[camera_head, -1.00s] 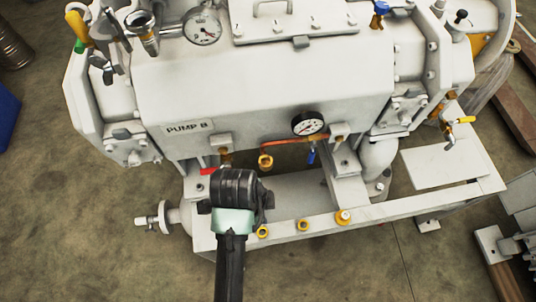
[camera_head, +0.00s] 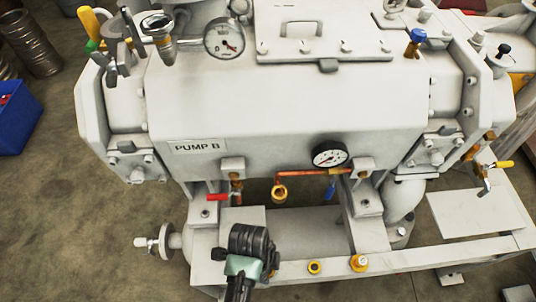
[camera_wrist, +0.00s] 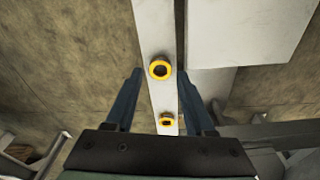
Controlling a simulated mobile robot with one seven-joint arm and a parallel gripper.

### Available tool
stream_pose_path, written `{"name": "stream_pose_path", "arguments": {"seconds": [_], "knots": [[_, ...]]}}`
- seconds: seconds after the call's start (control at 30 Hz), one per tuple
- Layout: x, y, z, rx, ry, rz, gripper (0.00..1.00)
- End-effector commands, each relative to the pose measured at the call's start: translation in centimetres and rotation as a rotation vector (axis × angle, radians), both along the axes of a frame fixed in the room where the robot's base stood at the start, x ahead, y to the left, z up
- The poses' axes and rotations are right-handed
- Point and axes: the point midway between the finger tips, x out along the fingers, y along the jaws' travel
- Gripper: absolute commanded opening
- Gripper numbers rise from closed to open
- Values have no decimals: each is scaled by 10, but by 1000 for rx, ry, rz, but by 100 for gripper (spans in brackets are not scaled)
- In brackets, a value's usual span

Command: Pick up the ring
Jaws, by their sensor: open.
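Small yellow rings sit on the pale front rail of the pump frame; I cannot tell which one the task means. In the head view, one ring (camera_head: 314,267) is open and dark inside, one yellow piece (camera_head: 359,263) to its right has a pale top, and another (camera_head: 275,268) is partly hidden beside my gripper (camera_head: 252,245). In the wrist view, a round yellow ring (camera_wrist: 160,69) lies between the tips of my open gripper (camera_wrist: 160,74), apart from both fingers. A second yellow piece (camera_wrist: 166,121) lies nearer the palm. Depth to the rings is unclear.
The large white pump body (camera_head: 285,105) stands behind the rail (camera_head: 400,256). Copper pipe, a gauge (camera_head: 329,155) and a red-handled valve (camera_head: 217,197) stick out above it. A blue bin (camera_head: 16,120) stands on the floor at left. Bare floor lies in front.

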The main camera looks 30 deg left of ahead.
Motion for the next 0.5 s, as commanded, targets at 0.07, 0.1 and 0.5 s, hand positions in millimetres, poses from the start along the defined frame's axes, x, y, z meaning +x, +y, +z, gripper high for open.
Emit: {"name": "stream_pose_path", "arguments": {"seconds": [0.07, 0.1, 0.5], "knots": [[0, -2, -14, 0, 1, -1, 54], [1, -2, -17, 0, 0, -1, 54], [1, -2, -20, 1, -1, 0, 38]]}}
